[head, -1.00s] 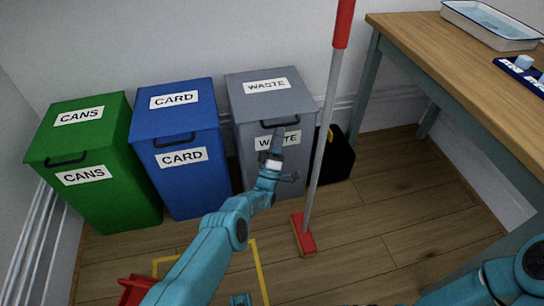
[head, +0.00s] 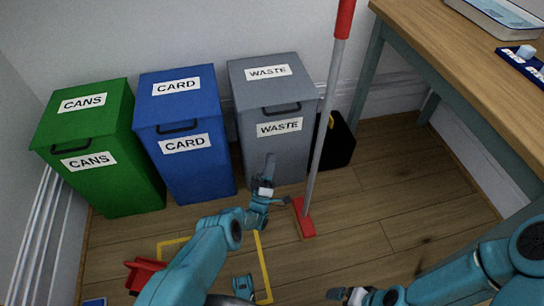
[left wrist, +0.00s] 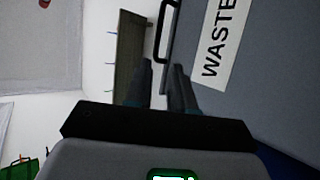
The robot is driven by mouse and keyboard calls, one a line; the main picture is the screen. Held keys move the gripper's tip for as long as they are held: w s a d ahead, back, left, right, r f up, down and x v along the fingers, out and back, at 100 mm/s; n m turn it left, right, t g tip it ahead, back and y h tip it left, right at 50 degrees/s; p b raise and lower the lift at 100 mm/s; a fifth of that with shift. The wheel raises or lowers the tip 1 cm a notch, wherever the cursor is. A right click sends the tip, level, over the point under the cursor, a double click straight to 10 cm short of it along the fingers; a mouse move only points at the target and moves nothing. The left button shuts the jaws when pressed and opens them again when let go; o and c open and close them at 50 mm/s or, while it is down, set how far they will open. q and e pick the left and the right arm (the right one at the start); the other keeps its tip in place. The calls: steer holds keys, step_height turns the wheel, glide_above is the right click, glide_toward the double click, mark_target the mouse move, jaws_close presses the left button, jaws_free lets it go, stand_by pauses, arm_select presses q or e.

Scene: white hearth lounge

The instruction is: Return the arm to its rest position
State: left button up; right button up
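My left arm reaches in from the bottom in the head view. Its left gripper (head: 270,158) points up in front of the grey waste bin (head: 280,155), overlapping its lower front in the picture. In the left wrist view the two dark fingers (left wrist: 160,75) show a narrow gap with nothing between them. The bin's front, with its WASTE label and handle, also shows there (left wrist: 245,85). My right gripper (head: 337,293) is low over the floor at the bottom of the head view. It is too small to tell its opening.
A green cans bin (head: 105,185) and blue card bin (head: 190,170) stand left of the waste bin. A red-handled broom (head: 325,110) stands upright right of my left gripper. A black container (head: 340,145) is behind it. A wooden table (head: 455,65) is at right. Yellow tape (head: 264,265) marks the floor.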

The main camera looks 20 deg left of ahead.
arm_select(q)
steer(key=w+d+f+m+g, duration=0.2)
steer(key=w+f+m+g, duration=0.15)
steer(key=f+g, duration=0.35)
steer(key=s+d+f+m+g+h, duration=0.2)
steer(key=s+g, duration=0.3)
steer(key=g, duration=0.2)
steer(key=s+d+r+m+g+h, duration=0.15)
steer(key=s+g, duration=0.25)
steer(key=s, duration=0.7)
steer(key=s+d+r+m+g, duration=0.2)
steer(key=s+g, duration=0.2)
steer(key=s, duration=0.6)
steer(key=s+d+r+m+g+h, duration=0.15)
steer(key=s+g, duration=0.35)
steer(key=s, duration=0.6)
step_height(320, 180, up, 29)
steer(key=d+p, duration=0.1)
steer(key=p, duration=2.9)
steer(key=shift+f+m+y, duration=0.15)
steer(key=shift+m+y, duration=0.15)
steer(key=shift+m, duration=0.15)
